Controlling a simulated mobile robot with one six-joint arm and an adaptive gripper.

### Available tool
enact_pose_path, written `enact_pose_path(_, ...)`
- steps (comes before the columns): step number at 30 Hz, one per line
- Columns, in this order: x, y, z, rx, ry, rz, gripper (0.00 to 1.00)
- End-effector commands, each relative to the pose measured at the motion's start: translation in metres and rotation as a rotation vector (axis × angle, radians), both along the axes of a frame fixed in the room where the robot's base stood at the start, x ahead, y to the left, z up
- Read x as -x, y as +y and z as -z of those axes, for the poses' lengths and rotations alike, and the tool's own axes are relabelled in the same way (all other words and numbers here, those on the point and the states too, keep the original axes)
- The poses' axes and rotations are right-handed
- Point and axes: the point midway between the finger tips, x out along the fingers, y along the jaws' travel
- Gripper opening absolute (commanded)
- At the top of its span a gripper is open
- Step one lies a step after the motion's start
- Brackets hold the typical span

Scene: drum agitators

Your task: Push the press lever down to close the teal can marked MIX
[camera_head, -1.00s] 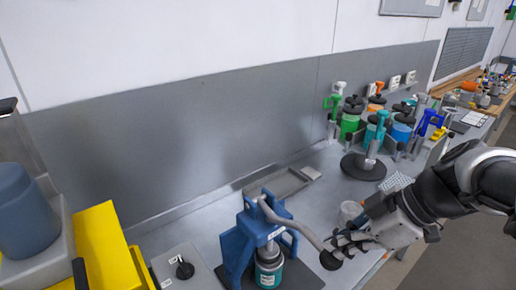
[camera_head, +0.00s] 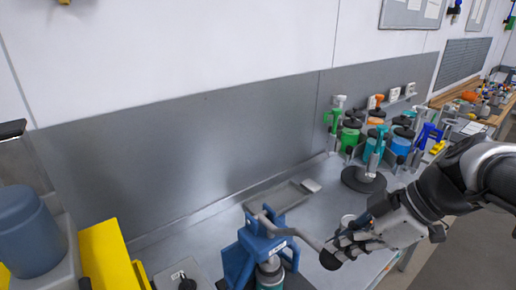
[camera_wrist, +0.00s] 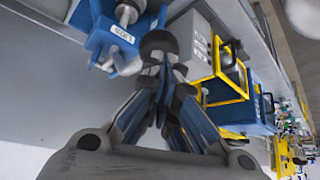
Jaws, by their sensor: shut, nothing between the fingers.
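The blue press (camera_head: 236,262) stands at the bottom middle of the head view. Its grey lever (camera_head: 303,236) slopes down to the right and ends in a dark round knob (camera_head: 330,260). The teal can (camera_head: 270,277) sits under the press, mostly cut off by the frame edge; its marking is not readable. My gripper (camera_head: 348,243) is shut and empty at the knob end of the lever. In the wrist view the dark knob (camera_wrist: 158,43) is just beyond my fingertips (camera_wrist: 165,72); I cannot tell whether they touch. The press (camera_wrist: 112,42) shows there too.
A grey shallow tray (camera_head: 280,200) lies behind the press. A round dark stand (camera_head: 363,180) and several coloured cans and agitators stand at the back right. A yellow box (camera_head: 108,258) and a blue-grey tub (camera_head: 27,235) are at the left.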

Motion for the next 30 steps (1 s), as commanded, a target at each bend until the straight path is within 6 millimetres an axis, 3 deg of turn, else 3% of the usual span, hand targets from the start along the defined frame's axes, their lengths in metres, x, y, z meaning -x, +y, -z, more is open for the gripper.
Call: enact_pose_path(30,-0.012,0.009,-0.049,0.000,0.000,-0.001,0.00)
